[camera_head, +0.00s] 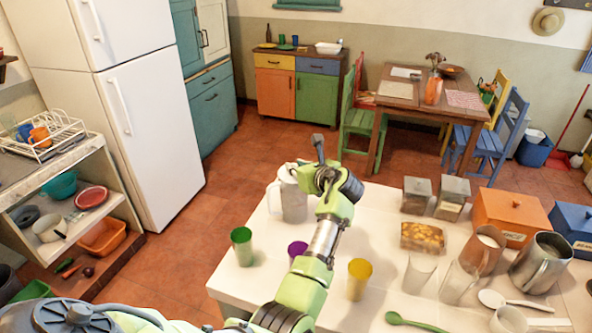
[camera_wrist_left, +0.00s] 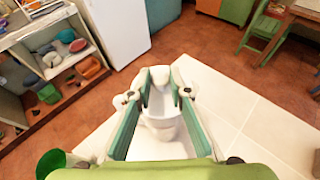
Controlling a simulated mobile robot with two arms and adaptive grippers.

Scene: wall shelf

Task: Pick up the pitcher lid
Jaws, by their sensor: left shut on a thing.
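The pale pitcher (camera_head: 292,203) stands at the far left corner of the white-tiled counter, its handle towards the left. My left gripper (camera_head: 318,165) is at the pitcher's top, and its arm hides part of the right side. In the left wrist view the two fingers (camera_wrist_left: 160,88) stand on either side of the pale pitcher lid (camera_wrist_left: 159,102) and are shut on it. The pitcher's body shows below and between the fingers. I cannot tell whether the lid is lifted clear of the rim. My right gripper is in neither view.
A green cup (camera_head: 242,247), a purple cup (camera_head: 297,249) and a yellow cup (camera_head: 359,279) stand near my left arm. Canisters, an orange box (camera_head: 510,217), a metal pitcher (camera_head: 541,263) and glasses crowd the counter's right side. The floor beyond is open.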

